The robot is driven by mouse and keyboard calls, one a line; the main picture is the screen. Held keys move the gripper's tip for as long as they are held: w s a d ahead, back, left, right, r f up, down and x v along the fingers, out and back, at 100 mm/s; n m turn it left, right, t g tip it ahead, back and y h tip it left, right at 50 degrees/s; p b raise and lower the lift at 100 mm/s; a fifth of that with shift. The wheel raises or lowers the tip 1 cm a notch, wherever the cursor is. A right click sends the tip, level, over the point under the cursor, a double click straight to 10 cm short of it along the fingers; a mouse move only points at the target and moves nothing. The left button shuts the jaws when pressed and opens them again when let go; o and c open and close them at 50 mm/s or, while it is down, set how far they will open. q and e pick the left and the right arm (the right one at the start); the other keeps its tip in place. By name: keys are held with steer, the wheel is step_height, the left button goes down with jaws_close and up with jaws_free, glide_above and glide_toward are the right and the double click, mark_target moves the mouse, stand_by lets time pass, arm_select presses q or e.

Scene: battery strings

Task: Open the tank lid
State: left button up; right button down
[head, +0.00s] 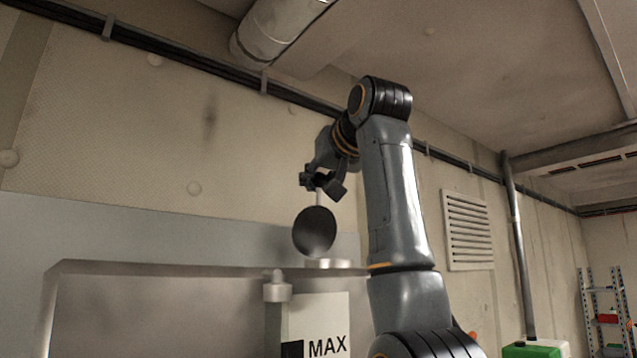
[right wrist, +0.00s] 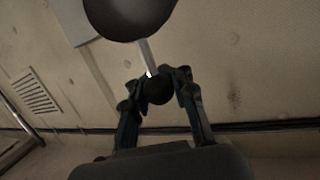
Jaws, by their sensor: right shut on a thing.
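The tank (head: 160,270) is a large grey box with a "MAX" label (head: 322,325) on its front. The tank lid (head: 314,231) is a dark round disc, tilted up steeply above a pale round neck (head: 333,263) on the tank top. A thin pale stem runs from the lid to my right gripper (head: 321,186). In the right wrist view, the lid (right wrist: 128,14) is at the top and its stem ends in a dark knob (right wrist: 157,90) between the fingers. My right gripper (right wrist: 160,86) is shut on this lid handle. My left gripper is out of view.
A wall with a dark cable rail (head: 180,58) stands behind the tank. A pipe (head: 275,30) hangs at the ceiling. A pale capped post (head: 277,290) is at the tank's front edge. A green object (head: 530,351) and a shelf (head: 603,300) are at the right.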

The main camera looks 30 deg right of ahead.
steer(key=shift+a+r, duration=0.1)
stand_by(0.3)
steer(key=c, duration=1.4)
jaws_free()
steer(key=shift+w, duration=0.1)
steer(key=o, duration=0.3)
steer(key=shift+a, duration=0.15)
steer(key=shift+w+a, duration=0.1)
steer(key=shift+a, duration=0.05)
steer(key=shift+s+r, duration=0.1)
steer(key=shift+s, duration=0.4)
steer(key=v, duration=1.1)
steer(key=shift+a, duration=0.1)
